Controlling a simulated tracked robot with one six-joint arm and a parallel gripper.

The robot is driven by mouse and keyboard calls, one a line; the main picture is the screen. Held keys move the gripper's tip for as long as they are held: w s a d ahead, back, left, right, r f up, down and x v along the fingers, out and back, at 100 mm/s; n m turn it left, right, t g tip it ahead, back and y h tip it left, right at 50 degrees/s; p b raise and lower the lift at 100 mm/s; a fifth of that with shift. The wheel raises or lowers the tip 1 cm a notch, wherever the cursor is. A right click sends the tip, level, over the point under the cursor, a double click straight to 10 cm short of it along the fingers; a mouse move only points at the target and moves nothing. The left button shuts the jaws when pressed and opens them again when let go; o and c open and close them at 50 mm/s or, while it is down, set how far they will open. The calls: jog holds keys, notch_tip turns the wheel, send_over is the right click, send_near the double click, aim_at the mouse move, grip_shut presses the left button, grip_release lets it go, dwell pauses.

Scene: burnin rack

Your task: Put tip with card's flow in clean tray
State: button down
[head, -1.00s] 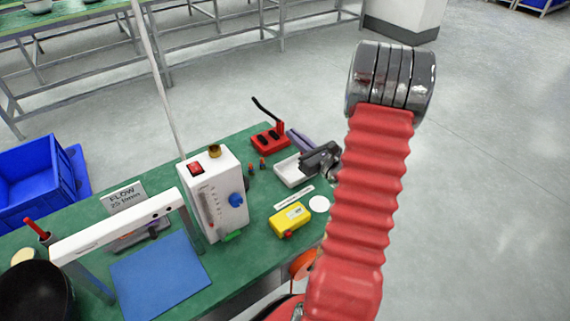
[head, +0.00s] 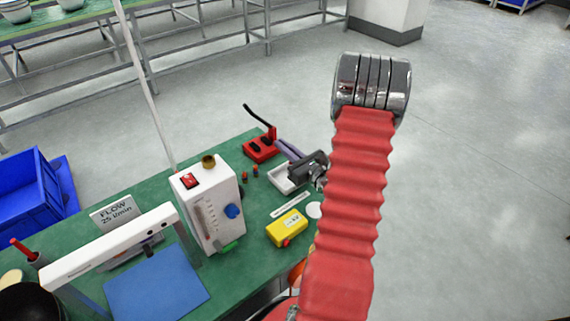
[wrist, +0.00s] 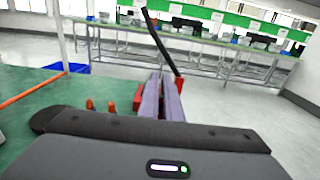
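The flow card (head: 117,213) reads "FLOW 25 l/min" and stands at the left of the green bench. A white tray (head: 274,179) lies near the far right edge, partly hidden by my gripper. Two small red-orange pieces (head: 244,173), possibly tips, stand left of the tray; they also show in the wrist view (wrist: 90,104). My gripper (head: 282,145) is over the tray's right side, its purple-grey fingers pointing towards the red block.
A white flowmeter box (head: 195,225) stands mid-bench, with a yellow device (head: 284,231) to its right. A red block (head: 260,150) with a black lever is beyond the tray. A blue mat (head: 155,285) and white arch (head: 105,245) are at left. Blue bins stand beyond.

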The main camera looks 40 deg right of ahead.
jog(key=shift+f, duration=1.3)
jog(key=shift+f, duration=2.1)
jog(key=c, duration=2)
grip_release()
jog(key=shift+s+a, duration=0.25)
jog(key=shift+s, duration=1.75)
jog(key=shift+s+a, duration=0.2)
jog(key=shift+s, duration=1.8)
jog(key=shift+s+a, duration=0.25)
jog(key=shift+s, duration=1.75)
